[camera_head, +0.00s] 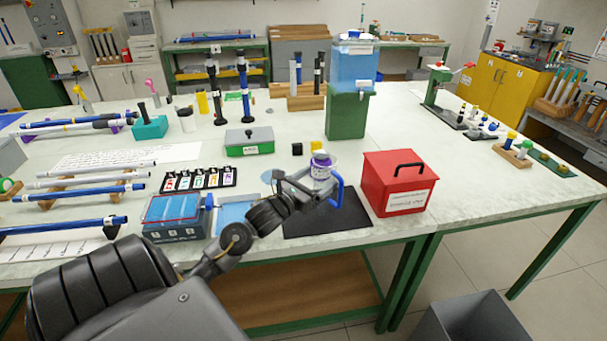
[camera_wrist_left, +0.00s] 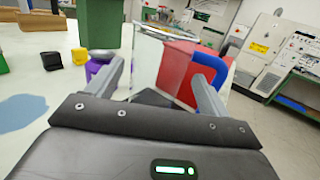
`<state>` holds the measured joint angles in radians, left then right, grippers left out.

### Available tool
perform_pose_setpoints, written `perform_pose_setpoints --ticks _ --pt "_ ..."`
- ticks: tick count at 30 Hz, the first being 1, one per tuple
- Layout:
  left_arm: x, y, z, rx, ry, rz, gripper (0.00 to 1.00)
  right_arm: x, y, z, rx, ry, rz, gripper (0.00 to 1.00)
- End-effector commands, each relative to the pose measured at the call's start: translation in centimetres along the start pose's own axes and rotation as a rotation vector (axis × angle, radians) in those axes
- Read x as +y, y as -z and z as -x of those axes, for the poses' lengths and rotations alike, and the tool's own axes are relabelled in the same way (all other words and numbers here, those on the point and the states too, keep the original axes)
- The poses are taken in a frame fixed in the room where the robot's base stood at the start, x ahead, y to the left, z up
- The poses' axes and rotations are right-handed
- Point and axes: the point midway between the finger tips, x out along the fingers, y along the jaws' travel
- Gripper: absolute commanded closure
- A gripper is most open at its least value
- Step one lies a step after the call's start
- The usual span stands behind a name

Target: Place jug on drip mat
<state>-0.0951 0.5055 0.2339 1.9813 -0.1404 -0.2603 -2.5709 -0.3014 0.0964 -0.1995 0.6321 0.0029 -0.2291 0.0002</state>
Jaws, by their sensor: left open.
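The jug (camera_head: 322,183) is clear with a blue handle, which shows at its right side. In the left wrist view the clear jug body (camera_wrist_left: 147,62) is between my fingers, with the blue handle (camera_wrist_left: 217,64) by the right finger. My left gripper (camera_head: 303,188) is open around the jug. My right gripper is not in view.
A red box (camera_head: 398,182) stands close to the right of the mat. A green stand with a blue tank (camera_head: 354,68) is behind. A purple container (camera_wrist_left: 97,68) is beside the left finger. A blue puddle-like patch (camera_wrist_left: 22,110) and a blue-lidded case (camera_head: 172,217) lie left.

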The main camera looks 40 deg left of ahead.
Motion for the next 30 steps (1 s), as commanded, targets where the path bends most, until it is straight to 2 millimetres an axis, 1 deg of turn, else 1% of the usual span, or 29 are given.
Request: perform_pose_setpoints --ticks 1,6,9,12,17,30 --pt "-0.1 0.3 1.3 0.002 0.002 -0.002 0.2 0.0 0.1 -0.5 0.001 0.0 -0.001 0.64" --pt "-0.1 0.2 4.5 0.002 0.002 -0.001 0.2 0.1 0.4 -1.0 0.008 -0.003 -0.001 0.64" --pt "-0.1 0.2 5.8 0.001 0.001 0.0 0.2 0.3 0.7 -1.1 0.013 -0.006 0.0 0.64" --pt "0.0 0.1 6.6 0.0 0.001 -0.001 0.2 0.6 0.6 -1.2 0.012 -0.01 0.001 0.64" --pt "0.0 0.0 7.1 0.0 0.001 0.0 0.2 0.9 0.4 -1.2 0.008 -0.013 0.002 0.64" --pt "0.0 0.0 7.0 0.0 0.0 0.0 0.2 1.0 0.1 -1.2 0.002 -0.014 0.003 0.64"
